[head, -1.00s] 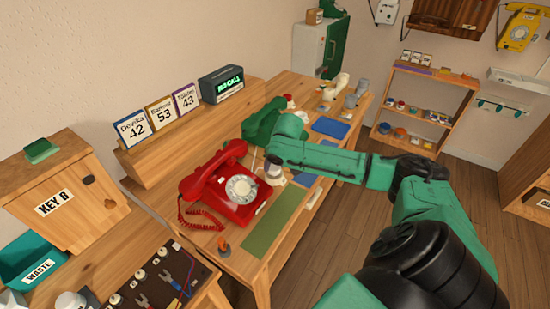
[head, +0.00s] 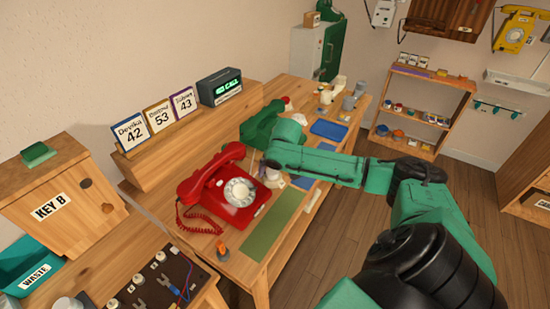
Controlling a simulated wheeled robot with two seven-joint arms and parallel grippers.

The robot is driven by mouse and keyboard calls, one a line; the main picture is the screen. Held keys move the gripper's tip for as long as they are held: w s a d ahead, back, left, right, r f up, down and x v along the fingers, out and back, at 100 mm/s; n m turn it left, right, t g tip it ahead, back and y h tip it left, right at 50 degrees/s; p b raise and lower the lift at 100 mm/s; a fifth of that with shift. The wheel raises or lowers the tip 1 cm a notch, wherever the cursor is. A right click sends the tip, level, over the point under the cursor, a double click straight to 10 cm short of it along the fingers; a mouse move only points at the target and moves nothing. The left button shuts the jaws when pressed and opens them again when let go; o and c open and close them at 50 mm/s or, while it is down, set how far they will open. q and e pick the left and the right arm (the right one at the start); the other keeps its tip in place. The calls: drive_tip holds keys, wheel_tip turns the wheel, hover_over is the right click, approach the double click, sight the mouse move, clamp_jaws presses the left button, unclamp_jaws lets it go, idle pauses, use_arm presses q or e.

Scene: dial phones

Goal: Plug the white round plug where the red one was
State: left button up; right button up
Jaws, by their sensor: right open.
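The red dial phone (head: 232,190) stands on the wooden desk with its handset on top and a coiled cord at its left. My right gripper (head: 273,178) is open, pointing down just right of the phone's back corner. Its fingertips are small and partly hidden by my own arm, and I cannot tell whether they touch anything. A dark board (head: 165,285) at the lower left bears several small white round-topped pieces (head: 138,279). I cannot tell whether one is the white round plug. No red plug or its socket can be made out. My left gripper is out of view.
A green phone (head: 262,124) stands behind my right wrist. A green mat (head: 272,227) lies in front of the red phone, and a small orange-and-grey piece (head: 222,250) stands left of it. Number cards (head: 158,113) and a lit display box (head: 220,87) line the back ledge.

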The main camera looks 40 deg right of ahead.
drive_tip(key=v, duration=1.4)
drive_tip(key=shift+r, duration=0.15)
